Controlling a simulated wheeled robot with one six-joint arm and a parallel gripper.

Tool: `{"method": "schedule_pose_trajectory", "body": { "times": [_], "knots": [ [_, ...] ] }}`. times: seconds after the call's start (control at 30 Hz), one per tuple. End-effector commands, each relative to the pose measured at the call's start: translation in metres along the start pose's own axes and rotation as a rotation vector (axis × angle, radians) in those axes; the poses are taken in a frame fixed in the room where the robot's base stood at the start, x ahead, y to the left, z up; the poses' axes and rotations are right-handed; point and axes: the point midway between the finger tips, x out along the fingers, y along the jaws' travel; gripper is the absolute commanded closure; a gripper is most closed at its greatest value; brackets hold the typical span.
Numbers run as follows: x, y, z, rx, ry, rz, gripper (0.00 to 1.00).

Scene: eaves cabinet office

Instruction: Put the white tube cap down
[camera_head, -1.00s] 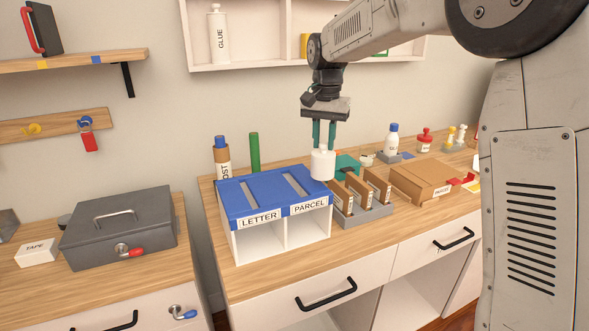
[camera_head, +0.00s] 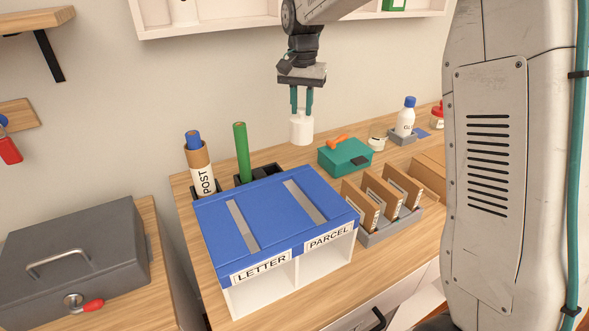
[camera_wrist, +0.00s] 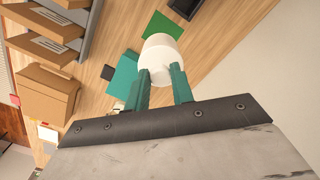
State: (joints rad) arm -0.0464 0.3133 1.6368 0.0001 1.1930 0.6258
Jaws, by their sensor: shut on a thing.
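The white tube cap (camera_head: 301,128) is a short white cylinder held between the teal fingers of my gripper (camera_head: 301,101). In the head view it hangs upright in the air above the back of the counter, behind the blue-topped letter and parcel box. In the wrist view the cap (camera_wrist: 161,56) sits at the tips of my gripper (camera_wrist: 165,80), with wooden counter beyond it. A brown tube marked POST (camera_head: 202,176) with a blue end and a green tube (camera_head: 242,153) stand in dark holders to the left of the cap.
The blue-topped box (camera_head: 270,215) has two slots and is labelled LETTER and PARCEL. To the right are a teal box (camera_head: 343,158) with an orange item on top, a grey rack (camera_head: 384,231) of brown folders, and a glue bottle (camera_head: 405,120). Bare counter (camera_head: 295,156) shows below the cap.

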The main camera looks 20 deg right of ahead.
Motion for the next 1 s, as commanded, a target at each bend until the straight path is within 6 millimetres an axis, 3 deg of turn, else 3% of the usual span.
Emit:
{"method": "schedule_pose_trajectory", "body": {
  "times": [0.17, 0.37, 0.63, 1.0],
  "knots": [
    [0.023, -0.002, 0.003, -0.005, 0.000, 0.000, 1.00],
    [0.033, -0.004, 0.008, -0.073, 0.000, 0.000, 1.00],
    [0.079, -0.004, 0.009, -0.072, -0.002, 0.001, 1.00],
    [0.118, -0.003, 0.008, -0.070, -0.003, 0.002, 1.00]
  ]
}}
